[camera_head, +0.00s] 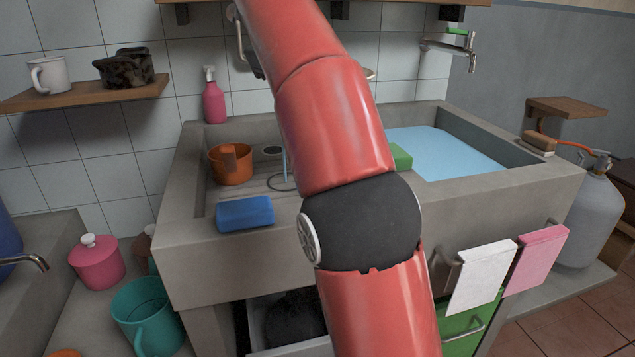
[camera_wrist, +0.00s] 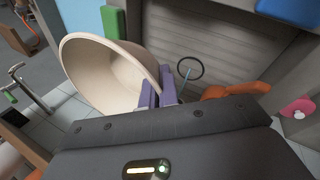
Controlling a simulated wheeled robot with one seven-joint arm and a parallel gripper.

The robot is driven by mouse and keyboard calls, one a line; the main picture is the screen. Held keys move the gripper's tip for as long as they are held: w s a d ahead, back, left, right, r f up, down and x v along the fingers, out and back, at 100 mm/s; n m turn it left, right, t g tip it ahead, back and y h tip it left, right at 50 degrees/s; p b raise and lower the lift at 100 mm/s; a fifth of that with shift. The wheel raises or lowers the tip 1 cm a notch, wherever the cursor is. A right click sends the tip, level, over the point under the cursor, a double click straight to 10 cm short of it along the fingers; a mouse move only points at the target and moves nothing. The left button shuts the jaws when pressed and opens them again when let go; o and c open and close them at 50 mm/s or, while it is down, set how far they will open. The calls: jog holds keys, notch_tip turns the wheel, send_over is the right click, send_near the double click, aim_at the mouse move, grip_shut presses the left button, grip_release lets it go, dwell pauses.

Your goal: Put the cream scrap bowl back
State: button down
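The cream scrap bowl (camera_wrist: 105,75) is large in the wrist view, tilted on its side with its hollow facing the camera. The purple fingers of my gripper (camera_wrist: 158,92) are closed on its rim at the right side. In the head view my red arm hides the gripper and most or all of the bowl. A small pale edge beside the arm may be its rim, but I cannot tell.
The stone sink (camera_head: 200,260) holds an orange pot (camera_head: 231,170), a blue sponge (camera_head: 245,213), a green sponge (camera_head: 401,157) and a water-filled basin (camera_head: 445,150). A pink spray bottle (camera_head: 213,102) stands behind. A wooden shelf (camera_head: 90,96) with a mug and dark pot is at left; taps (camera_head: 450,45) are at right.

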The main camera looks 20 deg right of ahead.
jog(key=shift+w, duration=0.3)
jog(key=shift+w+f, duration=0.1)
jog(key=shift+f, duration=0.2)
notch_tip(320, 180, down, 15)
jog(key=shift+r+b, duration=0.15)
jog(key=shift+b, duration=0.35)
jog(key=shift+f+b, duration=0.3)
jog(key=shift+f, duration=2)
jog(key=c, duration=2.1)
grip_release()
jog(key=shift+f, duration=0.2)
jog(key=shift+c, duration=0.2)
jog(key=o, duration=0.5)
jog(key=shift+c, duration=0.2)
jog(key=shift+r, duration=0.1)
